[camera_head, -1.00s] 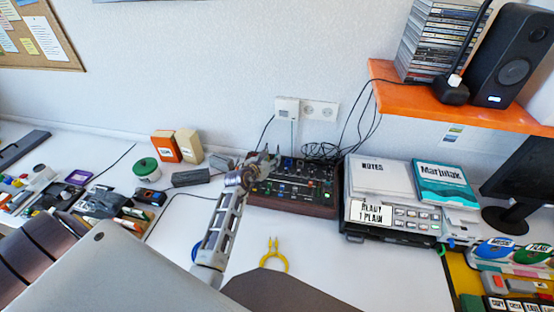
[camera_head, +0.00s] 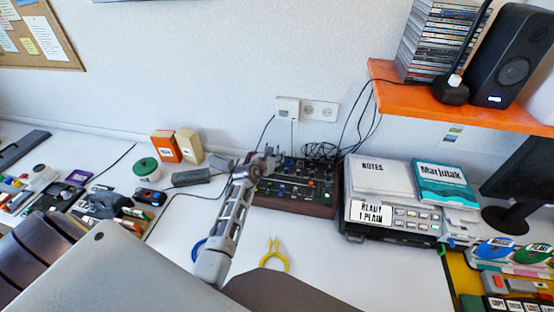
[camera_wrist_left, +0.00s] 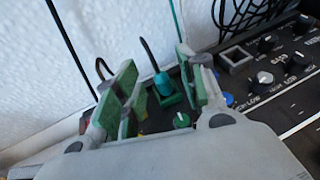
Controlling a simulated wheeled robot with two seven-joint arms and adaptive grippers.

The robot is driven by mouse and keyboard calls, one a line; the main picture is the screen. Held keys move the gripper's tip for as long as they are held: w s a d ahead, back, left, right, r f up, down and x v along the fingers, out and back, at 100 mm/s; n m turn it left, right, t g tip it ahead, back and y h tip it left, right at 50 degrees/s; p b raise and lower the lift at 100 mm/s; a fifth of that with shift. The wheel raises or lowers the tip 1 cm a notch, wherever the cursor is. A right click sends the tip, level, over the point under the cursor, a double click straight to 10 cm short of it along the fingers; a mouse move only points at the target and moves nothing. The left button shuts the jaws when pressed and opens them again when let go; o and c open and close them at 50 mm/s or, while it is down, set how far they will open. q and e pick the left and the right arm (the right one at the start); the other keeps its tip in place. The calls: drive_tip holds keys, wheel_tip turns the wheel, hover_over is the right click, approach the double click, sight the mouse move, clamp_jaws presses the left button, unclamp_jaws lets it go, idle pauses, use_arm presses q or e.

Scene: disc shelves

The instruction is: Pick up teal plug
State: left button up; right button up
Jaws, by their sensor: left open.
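The teal plug (camera_wrist_left: 162,83) shows in the left wrist view, upright at the back edge of the black mixer panel, with a dark cable rising from it. It sits at a green socket (camera_wrist_left: 170,99). My left gripper (camera_wrist_left: 158,85) is open, and its green-padded fingers stand on either side of the plug, apart from it. In the head view my left gripper (camera_head: 265,160) is over the left back part of the mixer (camera_head: 300,190), and the plug cannot be made out there. My right gripper is not in view.
Knobs (camera_wrist_left: 264,78) stand on the panel right of the fingers. The white wall (camera_head: 200,80) with a socket plate (camera_head: 320,110) rises behind. Black cables (camera_head: 320,151) lie behind the mixer. Yellow pliers (camera_head: 274,256) lie in front. A device with notes (camera_head: 380,178) stands to the right.

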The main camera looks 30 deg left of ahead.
use_arm(q)
clamp_jaws()
drive_tip(key=shift+r, duration=0.1)
idle(0.3)
wheel_tip(320, 180, up, 10)
drive_tip(key=shift+p, duration=0.3)
idle(0.4)
idle(0.4)
